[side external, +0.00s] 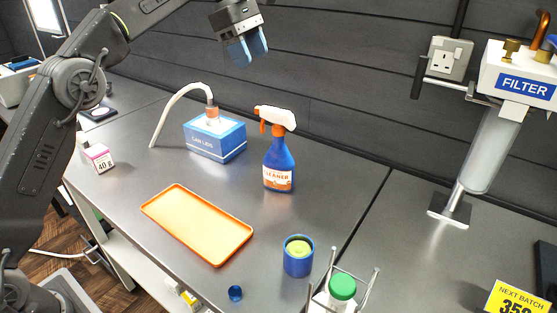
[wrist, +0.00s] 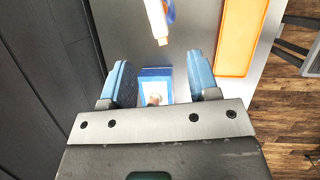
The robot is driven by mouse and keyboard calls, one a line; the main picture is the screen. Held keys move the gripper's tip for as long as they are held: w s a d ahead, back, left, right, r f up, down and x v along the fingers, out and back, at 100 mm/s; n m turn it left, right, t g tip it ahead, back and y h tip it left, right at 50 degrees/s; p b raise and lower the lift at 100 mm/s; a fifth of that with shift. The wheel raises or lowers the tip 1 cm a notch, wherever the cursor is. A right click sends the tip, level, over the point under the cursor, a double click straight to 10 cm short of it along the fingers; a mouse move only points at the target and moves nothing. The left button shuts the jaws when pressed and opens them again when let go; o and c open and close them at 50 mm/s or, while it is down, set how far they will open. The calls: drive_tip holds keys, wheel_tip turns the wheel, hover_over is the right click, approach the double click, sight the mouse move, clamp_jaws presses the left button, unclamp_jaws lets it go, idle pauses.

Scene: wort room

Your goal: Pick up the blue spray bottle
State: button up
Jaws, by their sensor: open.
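The blue spray bottle (side external: 279,163) stands upright on the grey counter, with a white and orange spray head and an orange-and-white cleaner label. In the wrist view only part of the spray bottle (wrist: 158,20) shows at the top edge, seen from above. My gripper (side external: 247,50) hangs well above the counter, up and to the left of the bottle in the side view, apart from it. In the wrist view my gripper (wrist: 163,85) has its two blue fingers spread with nothing held between them. The blue can-lids box shows far below, between the fingers.
The can-lids box (side external: 215,138) with a white hose stands left of the bottle. An orange tray (side external: 167,204) lies in front. A blue can (side external: 298,262), a small blue cap (side external: 235,293) and a green-capped bottle (side external: 342,287) are near the front. The filter unit (side external: 490,150) stands right.

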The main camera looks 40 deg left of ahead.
sight(277, 110)
drive_tip(key=shift+n, duration=0.7)
drive_tip(key=x, duration=1.5)
drive_tip(key=shift+w+f, duration=0.15)
drive_tip(key=shift+w, duration=0.25)
drive_tip(key=shift+c, duration=0.3)
clamp_jaws()
